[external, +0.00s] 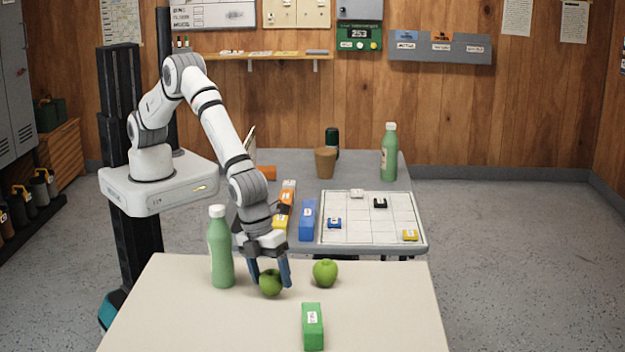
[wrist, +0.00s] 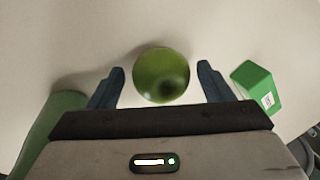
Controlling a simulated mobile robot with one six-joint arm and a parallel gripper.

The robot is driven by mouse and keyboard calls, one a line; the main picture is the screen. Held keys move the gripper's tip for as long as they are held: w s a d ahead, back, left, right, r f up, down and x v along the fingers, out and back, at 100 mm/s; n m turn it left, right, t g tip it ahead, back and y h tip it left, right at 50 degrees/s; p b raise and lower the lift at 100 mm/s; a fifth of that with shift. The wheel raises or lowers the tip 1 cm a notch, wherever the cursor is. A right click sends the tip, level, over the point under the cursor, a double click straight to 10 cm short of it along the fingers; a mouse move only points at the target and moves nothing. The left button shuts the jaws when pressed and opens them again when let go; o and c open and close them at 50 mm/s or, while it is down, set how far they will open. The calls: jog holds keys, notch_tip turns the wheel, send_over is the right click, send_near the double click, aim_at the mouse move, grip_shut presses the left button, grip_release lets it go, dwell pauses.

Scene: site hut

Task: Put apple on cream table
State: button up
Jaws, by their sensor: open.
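A green apple (external: 271,283) rests on the cream table (external: 190,325) near its back edge. My gripper (external: 270,279) is open and low over the table, its two blue fingers on either side of this apple. In the wrist view the apple (wrist: 162,75) lies between the spread fingertips of my gripper (wrist: 161,78), with a gap on each side. A second green apple (external: 325,272) stands on the cream table just to the right.
On the cream table, a green bottle (external: 220,247) stands left of my gripper and a green box (external: 312,326) lies to the front right. The grey table (external: 290,163) behind holds a gridded board (external: 340,207), a blue box (external: 307,220), a brown cup (external: 325,161) and another green bottle (external: 389,152).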

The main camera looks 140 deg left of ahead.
jog(key=s+a+r+n, duration=0.1)
jog(key=s+r+n, duration=0.1)
jog(key=s+r, duration=0.6)
jog(key=s+a+r+n, duration=0.15)
jog(key=s+r, duration=0.35)
jog(key=r, duration=0.7)
jog(key=s+a+r+n, duration=0.1)
jog(key=s+n, duration=0.5)
jog(key=s, duration=1)
jog(key=s+a+r+n, duration=0.1)
jog(key=s+n, duration=0.5)
jog(key=s, duration=0.9)
jog(key=shift+s+a+r+h, duration=0.15)
jog(key=shift+s+r+h, duration=0.15)
jog(key=shift+s, duration=0.1)
